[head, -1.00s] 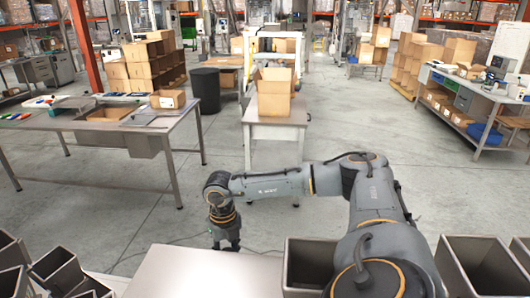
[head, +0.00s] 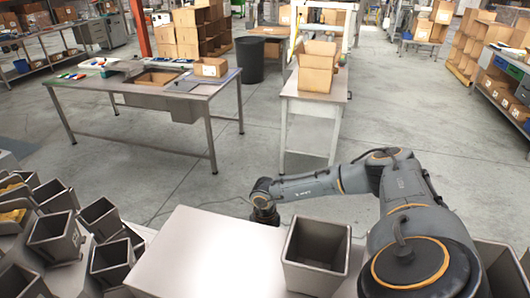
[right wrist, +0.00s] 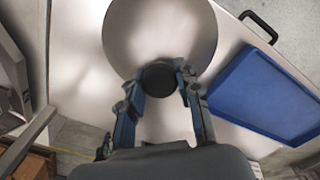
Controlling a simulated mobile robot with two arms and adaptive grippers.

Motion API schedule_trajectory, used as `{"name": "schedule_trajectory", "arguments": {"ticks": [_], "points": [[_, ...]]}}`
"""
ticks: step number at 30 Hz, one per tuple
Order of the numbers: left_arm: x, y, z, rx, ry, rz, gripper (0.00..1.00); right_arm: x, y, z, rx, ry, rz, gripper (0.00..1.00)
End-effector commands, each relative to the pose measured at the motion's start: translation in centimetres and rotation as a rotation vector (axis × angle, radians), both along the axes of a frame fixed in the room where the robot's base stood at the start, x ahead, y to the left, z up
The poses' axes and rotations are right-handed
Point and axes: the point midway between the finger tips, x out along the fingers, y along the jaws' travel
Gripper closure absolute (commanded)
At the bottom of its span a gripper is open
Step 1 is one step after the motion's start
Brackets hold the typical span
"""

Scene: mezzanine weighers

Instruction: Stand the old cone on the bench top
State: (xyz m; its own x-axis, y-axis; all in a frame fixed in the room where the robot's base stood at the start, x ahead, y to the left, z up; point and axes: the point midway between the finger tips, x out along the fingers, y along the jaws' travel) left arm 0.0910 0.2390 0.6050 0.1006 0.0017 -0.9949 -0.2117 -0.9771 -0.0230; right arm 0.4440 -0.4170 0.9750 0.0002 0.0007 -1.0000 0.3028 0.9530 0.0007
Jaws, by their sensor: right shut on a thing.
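The cone (right wrist: 160,30) is a wide, round silver piece with a dark knob (right wrist: 159,76) in the right wrist view. My right gripper (right wrist: 160,86) is shut on this knob. A pale flat top (right wrist: 80,75) lies beneath the cone; I cannot tell whether they touch. In the head view my right arm reaches left across the front, and its wrist end dips behind a grey metal plate. The fingers and the cone are hidden there. My left gripper is not in view.
A blue tray (right wrist: 265,95) lies on the pale top, right of the cone, near a black handle (right wrist: 258,27). A long table (head: 150,95) and a box-topped table (head: 315,98) stand beyond, with clear floor between.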

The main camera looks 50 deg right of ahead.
Motion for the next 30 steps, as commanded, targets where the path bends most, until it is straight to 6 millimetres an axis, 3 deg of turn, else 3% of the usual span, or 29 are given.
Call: {"name": "schedule_trajectory", "arguments": {"ticks": [5,14,15,17,30], "points": [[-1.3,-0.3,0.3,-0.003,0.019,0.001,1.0,0.1,0.0,-0.9,0.0,-0.002,0.001,1.0],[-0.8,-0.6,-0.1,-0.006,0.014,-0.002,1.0,0.1,0.0,-1.3,0.0,-0.002,0.001,1.0],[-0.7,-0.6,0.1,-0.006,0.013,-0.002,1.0,0.0,0.0,-1.2,0.0,-0.001,0.001,0.59],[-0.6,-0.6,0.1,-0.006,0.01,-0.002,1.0,0.0,0.0,-1.2,0.0,-0.001,0.001,0.47],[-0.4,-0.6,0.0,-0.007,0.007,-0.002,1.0,0.1,-0.1,-0.4,0.0,-0.003,0.0,0.44]]}}
